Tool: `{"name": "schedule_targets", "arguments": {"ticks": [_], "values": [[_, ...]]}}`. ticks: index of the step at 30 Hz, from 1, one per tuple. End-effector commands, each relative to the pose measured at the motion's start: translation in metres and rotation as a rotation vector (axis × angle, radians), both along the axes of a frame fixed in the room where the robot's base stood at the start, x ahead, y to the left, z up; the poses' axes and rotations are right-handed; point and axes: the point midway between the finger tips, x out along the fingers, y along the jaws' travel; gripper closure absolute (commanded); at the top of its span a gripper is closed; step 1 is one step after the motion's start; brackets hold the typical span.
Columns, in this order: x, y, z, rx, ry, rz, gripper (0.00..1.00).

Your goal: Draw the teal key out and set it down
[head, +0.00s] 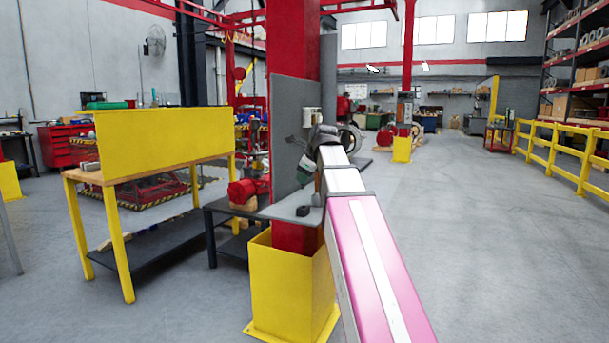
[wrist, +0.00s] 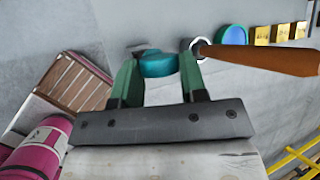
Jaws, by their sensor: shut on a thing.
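The teal key (wrist: 158,65) is between the two green fingers of my gripper (wrist: 161,72) in the wrist view, and the fingers are shut on it. Its far end is hidden, so I cannot tell whether it is still seated in anything. In the head view my arm reaches forward to the grey upright panel (head: 288,125) on the red column. There the wrist hides the key and most of the gripper.
In the wrist view a wooden handle (wrist: 265,58) with a metal ring lies close right of the fingers. A blue round part (wrist: 234,36) and brass pieces (wrist: 287,32) sit beyond. A small grey shelf (head: 284,208) holds a dark block (head: 303,211). Open floor lies right.

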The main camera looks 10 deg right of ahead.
Motion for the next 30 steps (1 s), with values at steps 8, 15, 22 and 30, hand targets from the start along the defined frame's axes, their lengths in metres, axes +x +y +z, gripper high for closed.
{"name": "schedule_targets", "arguments": {"ticks": [8,15,22,30], "values": [[-0.001,0.0,-0.005,-0.003,0.005,0.002,0.89],[-0.002,0.0,-0.023,-0.002,0.006,0.002,0.89],[-0.002,0.0,-0.042,-0.002,0.006,0.002,0.89],[-0.001,0.0,-0.056,-0.003,0.005,0.002,0.89]]}}
